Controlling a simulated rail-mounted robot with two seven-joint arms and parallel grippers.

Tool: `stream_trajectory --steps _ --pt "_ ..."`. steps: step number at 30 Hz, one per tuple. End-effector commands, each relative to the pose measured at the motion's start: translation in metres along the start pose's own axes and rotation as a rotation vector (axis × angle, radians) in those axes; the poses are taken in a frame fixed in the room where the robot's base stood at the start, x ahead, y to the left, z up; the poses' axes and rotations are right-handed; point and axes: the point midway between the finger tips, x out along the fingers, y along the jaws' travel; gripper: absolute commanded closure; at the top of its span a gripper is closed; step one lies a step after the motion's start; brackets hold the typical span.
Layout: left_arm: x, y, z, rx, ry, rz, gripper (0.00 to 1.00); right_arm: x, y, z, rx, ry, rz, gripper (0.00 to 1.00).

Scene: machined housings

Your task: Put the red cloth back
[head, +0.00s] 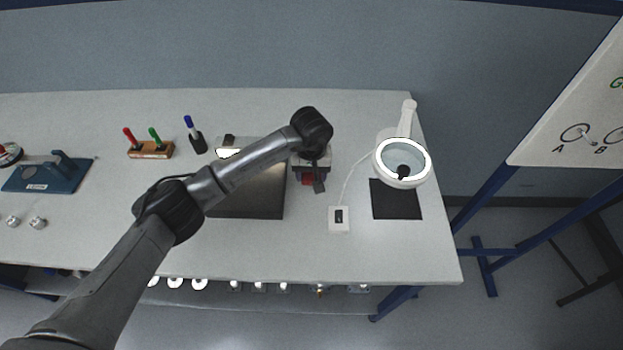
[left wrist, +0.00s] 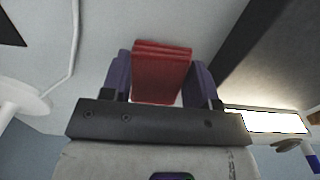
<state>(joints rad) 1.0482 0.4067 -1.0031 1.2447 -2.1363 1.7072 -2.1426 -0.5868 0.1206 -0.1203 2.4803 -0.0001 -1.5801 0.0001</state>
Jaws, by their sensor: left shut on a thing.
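The red cloth (head: 307,179) is folded into a thick stack. In the left wrist view the red cloth (left wrist: 161,74) sits between the two purple fingers of my left gripper (left wrist: 161,82), which is shut on it. In the head view my left gripper (head: 313,177) points down over the middle of the white table, just right of a dark flat panel. My wrist hides part of the gripper and cloth there. I cannot tell whether the cloth touches the table. My right gripper is in neither view.
The dark panel (head: 255,195) lies left of the gripper, partly under my arm. To the right are a white switch box (head: 339,225) with a cable, a black mat (head: 396,207) and a ring magnifier lamp (head: 409,118). Pens in holders (head: 150,151) stand further left. Bare table (head: 345,120) shows behind.

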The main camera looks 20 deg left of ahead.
Motion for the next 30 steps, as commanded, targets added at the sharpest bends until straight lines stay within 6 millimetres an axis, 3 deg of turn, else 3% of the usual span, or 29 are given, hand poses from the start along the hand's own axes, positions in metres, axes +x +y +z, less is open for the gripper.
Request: stream_trajectory --steps 6,18,19,27,30 --pt "0.026 0.001 0.001 0.000 -0.002 0.001 0.68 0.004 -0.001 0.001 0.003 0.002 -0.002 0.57" --pt "0.032 0.000 0.000 0.000 -0.001 0.000 0.68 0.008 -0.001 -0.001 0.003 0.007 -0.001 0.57" --pt "0.031 0.000 0.000 0.000 0.000 0.000 0.44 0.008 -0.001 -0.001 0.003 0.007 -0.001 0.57" --pt "0.030 0.000 0.001 0.000 -0.001 0.000 0.20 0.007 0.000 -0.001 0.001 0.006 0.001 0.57" --pt "0.030 0.000 0.001 0.000 -0.001 0.000 0.20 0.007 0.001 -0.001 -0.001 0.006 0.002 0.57"
